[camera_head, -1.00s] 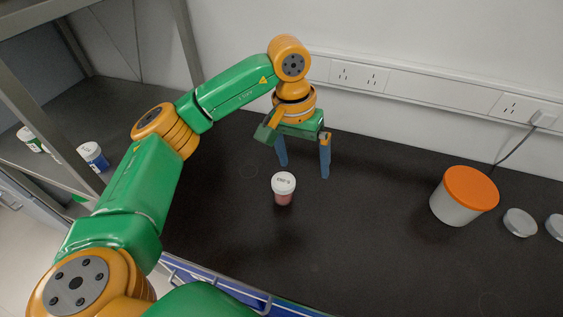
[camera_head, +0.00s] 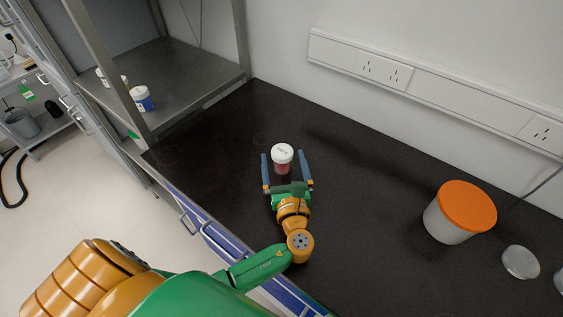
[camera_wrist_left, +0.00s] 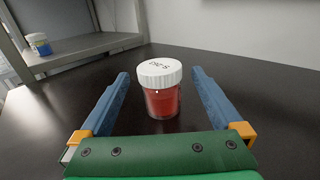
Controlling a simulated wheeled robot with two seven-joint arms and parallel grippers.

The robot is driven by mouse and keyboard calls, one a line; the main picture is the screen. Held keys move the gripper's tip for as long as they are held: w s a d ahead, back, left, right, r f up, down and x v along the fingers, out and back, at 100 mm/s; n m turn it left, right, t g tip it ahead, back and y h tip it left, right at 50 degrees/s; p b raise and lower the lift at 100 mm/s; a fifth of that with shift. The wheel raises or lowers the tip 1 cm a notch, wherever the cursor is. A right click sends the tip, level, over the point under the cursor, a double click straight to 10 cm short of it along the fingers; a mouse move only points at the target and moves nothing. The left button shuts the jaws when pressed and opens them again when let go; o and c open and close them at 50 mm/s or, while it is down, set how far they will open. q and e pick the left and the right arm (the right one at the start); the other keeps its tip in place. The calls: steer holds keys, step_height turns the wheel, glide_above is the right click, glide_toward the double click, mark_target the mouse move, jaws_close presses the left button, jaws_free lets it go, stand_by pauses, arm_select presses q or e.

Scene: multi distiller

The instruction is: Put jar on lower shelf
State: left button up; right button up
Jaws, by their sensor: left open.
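A small jar (camera_head: 282,160) with a white lid and reddish contents stands upright on the black bench (camera_head: 346,215). My left gripper (camera_head: 284,160) is open, with its blue fingers on either side of the jar. In the left wrist view the jar (camera_wrist_left: 160,92) stands between and slightly beyond the fingertips (camera_wrist_left: 159,80), with a gap on both sides. The grey metal shelf (camera_head: 190,72) is at the upper left, and its edge also shows in the left wrist view (camera_wrist_left: 85,48). My right gripper is not in view.
A blue-labelled jar (camera_head: 142,99) and other small jars stand on the shelf beside its post (camera_head: 112,85). An orange-lidded tub (camera_head: 458,212) and a grey lid (camera_head: 520,262) are on the right. The bench between jar and shelf is clear.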

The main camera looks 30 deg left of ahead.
mark_target(281, 145)
arm_select(q)
steer(key=x, duration=0.5)
steer(key=shift+w+a+r+p, duration=0.1)
steer(key=shift+r+p, duration=0.2)
jaws_close()
